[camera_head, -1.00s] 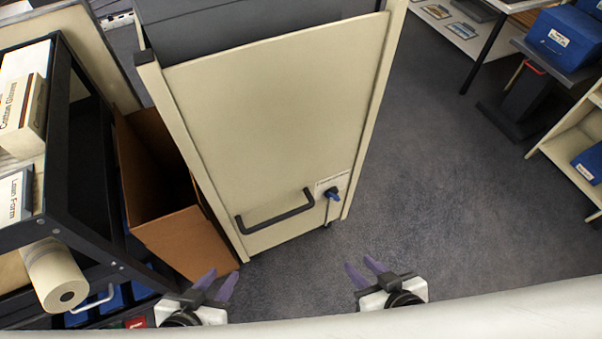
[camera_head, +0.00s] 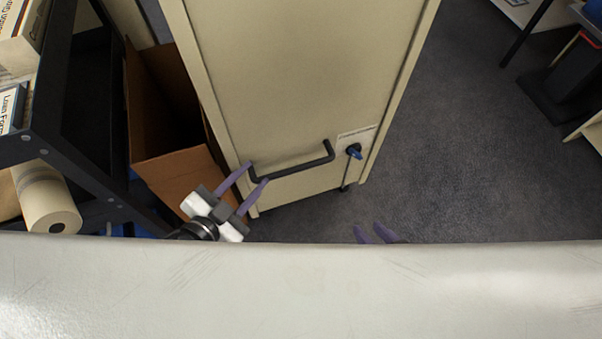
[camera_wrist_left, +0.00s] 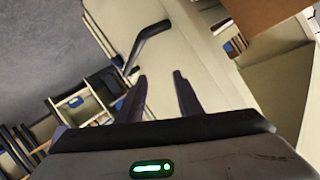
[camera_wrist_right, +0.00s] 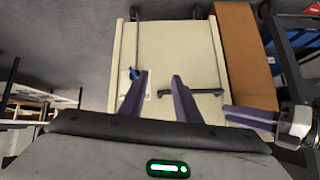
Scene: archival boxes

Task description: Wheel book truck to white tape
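The book truck (camera_head: 290,75) is a tall cream cabinet-like cart in the middle of the head view. A black bar handle (camera_head: 300,168) crosses its lower end panel, with a blue key or knob (camera_head: 354,151) to its right. My left gripper (camera_head: 255,173) is open at the handle's left end, its fingertips close to the bar; I cannot tell if they touch. The handle also shows ahead of the fingers in the left wrist view (camera_wrist_left: 148,42). My right gripper (camera_head: 374,234) is open and empty, lower right of the truck, mostly hidden by my body. No white tape is visible.
An open cardboard box (camera_head: 180,165) stands close against the truck's left side. A black shelf cart (camera_head: 75,130) with boxes and a paper roll (camera_head: 47,205) is further left. Grey carpet (camera_head: 450,140) is clear to the right, up to a dark-based stand (camera_head: 565,95).

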